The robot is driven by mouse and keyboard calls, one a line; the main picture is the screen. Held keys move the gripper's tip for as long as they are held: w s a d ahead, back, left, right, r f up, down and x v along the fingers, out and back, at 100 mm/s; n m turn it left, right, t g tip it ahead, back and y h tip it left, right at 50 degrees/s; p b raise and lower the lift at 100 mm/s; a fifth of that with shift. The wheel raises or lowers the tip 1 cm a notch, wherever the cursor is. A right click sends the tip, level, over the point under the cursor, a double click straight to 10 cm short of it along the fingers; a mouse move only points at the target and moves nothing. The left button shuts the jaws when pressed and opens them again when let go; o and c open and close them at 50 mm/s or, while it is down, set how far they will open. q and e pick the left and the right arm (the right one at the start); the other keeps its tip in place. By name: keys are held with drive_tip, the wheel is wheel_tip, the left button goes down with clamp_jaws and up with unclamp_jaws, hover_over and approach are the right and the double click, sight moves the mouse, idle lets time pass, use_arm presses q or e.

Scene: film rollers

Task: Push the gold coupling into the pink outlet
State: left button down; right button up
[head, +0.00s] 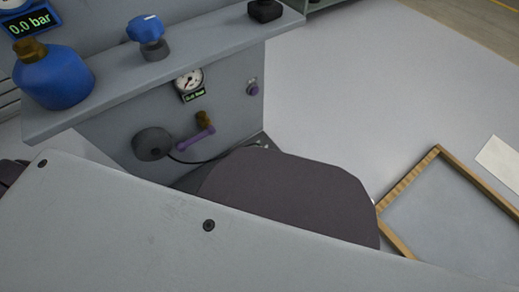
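A small gold coupling (204,118) shows on the front of the grey cabinet, at the upper end of a purple handle-like piece (197,138). A thin dark hose runs near the handle's lower end toward the right; I cannot tell exactly how it joins. A purple-pink outlet (253,89) sits on the same cabinet front, to the right of and above the coupling, with a small label above it. The coupling and this outlet are apart. Neither of my grippers can be seen. A large grey panel and a dark rounded shape cover the lower part of the view.
A dark round knob or reel (153,144) is left of the handle. A dial gauge (188,79) is above the coupling. The shelf holds a blue bottle (55,78) and a blue-knobbed valve (148,32). A wood-edged tray (408,183) lies right; pale surface between is clear.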

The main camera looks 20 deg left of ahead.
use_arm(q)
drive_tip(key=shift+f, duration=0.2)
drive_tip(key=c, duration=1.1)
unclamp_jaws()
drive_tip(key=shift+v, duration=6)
